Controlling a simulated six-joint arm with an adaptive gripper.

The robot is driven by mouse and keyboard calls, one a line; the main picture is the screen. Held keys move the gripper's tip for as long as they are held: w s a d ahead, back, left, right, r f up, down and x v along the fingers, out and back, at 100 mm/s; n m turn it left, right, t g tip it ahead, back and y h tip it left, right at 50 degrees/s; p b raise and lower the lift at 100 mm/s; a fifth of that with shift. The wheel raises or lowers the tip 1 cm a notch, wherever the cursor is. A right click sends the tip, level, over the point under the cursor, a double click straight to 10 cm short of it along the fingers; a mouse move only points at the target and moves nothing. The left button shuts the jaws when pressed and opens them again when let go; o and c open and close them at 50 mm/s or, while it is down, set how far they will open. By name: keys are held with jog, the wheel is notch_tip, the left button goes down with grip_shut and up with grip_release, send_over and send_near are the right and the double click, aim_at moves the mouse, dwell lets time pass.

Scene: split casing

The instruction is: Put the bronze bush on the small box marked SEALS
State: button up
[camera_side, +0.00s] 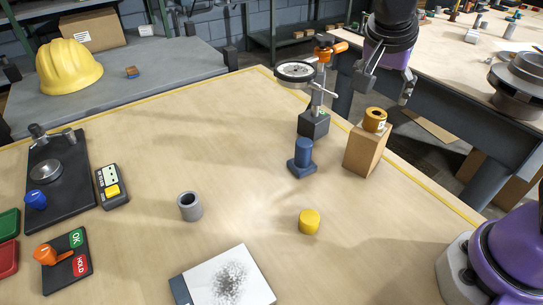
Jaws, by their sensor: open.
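A gold-brown bush (375,119) with a hole in its top sits upright on the top face of a small brown cardboard box (365,152). I cannot read any marking on the box from this side. My gripper (384,93) is above the bush, its two fingers spread apart and pointing down. It is open and empty, with a visible gap between the fingertips and the bush.
A dial gauge stand (314,122) and a blue flanged part (302,158) stand left of the box. A yellow cylinder (309,222), a grey ring (189,206) and a booklet (225,279) lie nearer. The bench's yellow-lined edge runs close behind the box.

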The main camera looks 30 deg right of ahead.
jog(key=s+d+r+n+t, duration=0.2)
jog(key=s+r+n, duration=0.1)
jog(key=r+n, duration=0.2)
jog(key=s+a+f+n+t+y, duration=0.1)
jog(key=s+a+f+n+y, duration=0.3)
jog(key=n, duration=0.4)
jog(key=shift+s+f+n+t, duration=0.3)
jog(key=shift+s+f+t, duration=0.15)
jog(key=shift+s, duration=0.65)
